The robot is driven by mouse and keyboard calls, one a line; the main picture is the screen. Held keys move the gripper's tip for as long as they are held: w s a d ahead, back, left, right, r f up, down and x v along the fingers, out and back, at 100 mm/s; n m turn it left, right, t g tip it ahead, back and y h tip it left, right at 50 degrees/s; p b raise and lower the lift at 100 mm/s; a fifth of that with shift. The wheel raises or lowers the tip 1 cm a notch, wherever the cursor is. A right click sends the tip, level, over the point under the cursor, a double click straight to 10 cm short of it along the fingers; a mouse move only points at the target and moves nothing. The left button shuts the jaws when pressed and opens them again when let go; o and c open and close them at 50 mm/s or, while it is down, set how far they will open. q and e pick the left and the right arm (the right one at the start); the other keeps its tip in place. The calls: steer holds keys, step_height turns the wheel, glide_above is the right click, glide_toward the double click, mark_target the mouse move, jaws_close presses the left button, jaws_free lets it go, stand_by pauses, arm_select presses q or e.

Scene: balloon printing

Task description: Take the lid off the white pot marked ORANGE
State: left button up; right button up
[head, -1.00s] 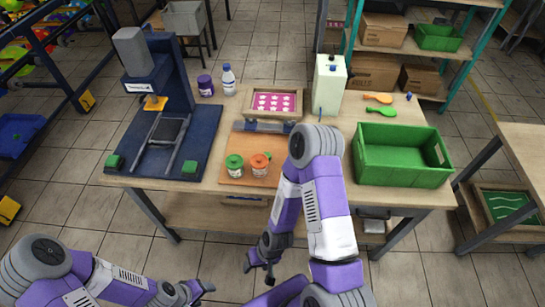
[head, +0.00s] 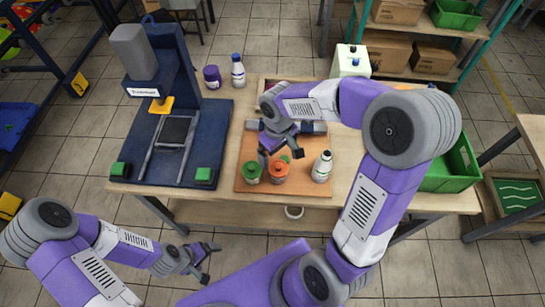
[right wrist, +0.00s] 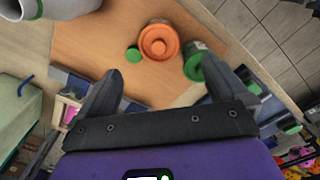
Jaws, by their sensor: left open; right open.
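The pot with the orange lid (head: 280,172) stands upright on the brown board, lid on; it also shows in the right wrist view (right wrist: 159,42). Its lettering is too small to read. A similar pot with a green lid (head: 251,172) stands just left of it; it is on the right in the wrist view (right wrist: 197,64). My right gripper (head: 281,153) is open and empty, above and behind the two pots. In the wrist view its spread fingers (right wrist: 163,85) lie short of the orange lid, apart from it. My left gripper (head: 208,262) is open and empty in front of the table.
A white bottle (head: 322,166) stands right of the orange-lidded pot. A small green piece (right wrist: 132,53) lies close beside that pot. A blue press (head: 215,120) stands left. A green crate (head: 462,165) is on the right, partly behind my right arm.

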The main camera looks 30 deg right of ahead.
mark_target(280, 167)
steer(key=f, duration=0.2)
steer(key=f+b, duration=0.1)
steer(key=f, duration=0.1)
steer(key=s+f+b, duration=0.1)
steer(key=f, duration=0.1)
steer(key=shift+d+f, duration=0.15)
steer(key=shift+f, duration=0.15)
steer(key=c, duration=1.1)
